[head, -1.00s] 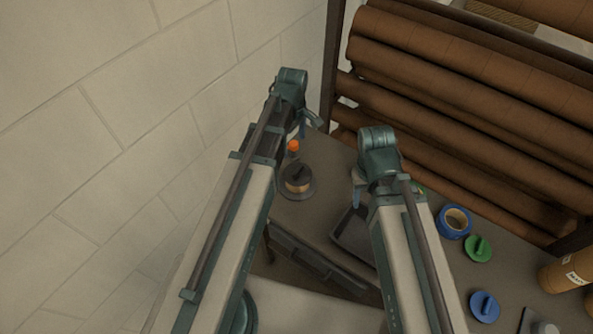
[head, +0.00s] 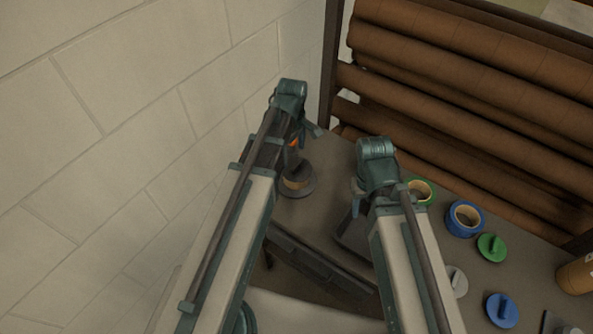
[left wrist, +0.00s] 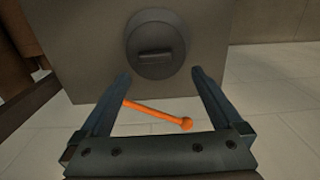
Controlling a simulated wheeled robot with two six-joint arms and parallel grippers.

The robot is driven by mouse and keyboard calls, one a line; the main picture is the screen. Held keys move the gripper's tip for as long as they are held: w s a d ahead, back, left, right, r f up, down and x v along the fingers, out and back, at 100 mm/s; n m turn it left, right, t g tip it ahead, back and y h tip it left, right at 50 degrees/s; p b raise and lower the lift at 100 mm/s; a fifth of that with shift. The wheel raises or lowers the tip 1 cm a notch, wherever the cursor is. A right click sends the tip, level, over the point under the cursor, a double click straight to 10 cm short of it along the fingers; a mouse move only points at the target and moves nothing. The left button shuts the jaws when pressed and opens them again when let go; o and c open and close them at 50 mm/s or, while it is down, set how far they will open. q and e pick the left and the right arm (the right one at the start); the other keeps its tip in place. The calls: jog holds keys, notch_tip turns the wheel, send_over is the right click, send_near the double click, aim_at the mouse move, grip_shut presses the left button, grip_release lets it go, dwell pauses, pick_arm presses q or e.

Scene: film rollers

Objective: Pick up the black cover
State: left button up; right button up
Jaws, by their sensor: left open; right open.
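The black cover (head: 302,193) sits on the grey table near its left end, with a tan band showing on it in the head view. In the left wrist view it is a dark round disc (left wrist: 148,68) with a raised bar handle, ahead of the fingertips. My left gripper (head: 303,138) is near the cover and partly overlaps it in the head view. Its fingers are spread apart in the left wrist view (left wrist: 160,76), apart from the cover. My right gripper (head: 357,196) is open over the table to the right, partly hidden by its arm.
An orange rod with a rounded end (left wrist: 160,113) shows between the left fingers; its support is unclear. Green tape (head: 430,187), blue tape (head: 452,218), green (head: 491,248) and blue (head: 502,311) covers lie to the right. A dark tray (head: 352,238) lies centrally. Brown rollers (head: 460,70) stand behind; a wall is left.

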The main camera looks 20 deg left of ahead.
aim_at(297, 164)
pick_arm(q)
jog(key=shift+w+d+f+b, duration=0.1)
jog(key=shift+d+f+b, duration=0.05)
jog(key=shift+f+b, duration=0.7)
jog(key=shift+d+f+b, duration=0.2)
jog(key=shift+f+b, duration=0.6)
jog(key=shift+f, duration=0.1)
jog(key=shift+w+d+f+b, duration=0.1)
jog(key=shift+d+f+b, duration=0.05)
jog(key=shift+f+b, duration=0.7)
jog(key=shift+r, duration=0.1)
jog(key=c, duration=1.4)
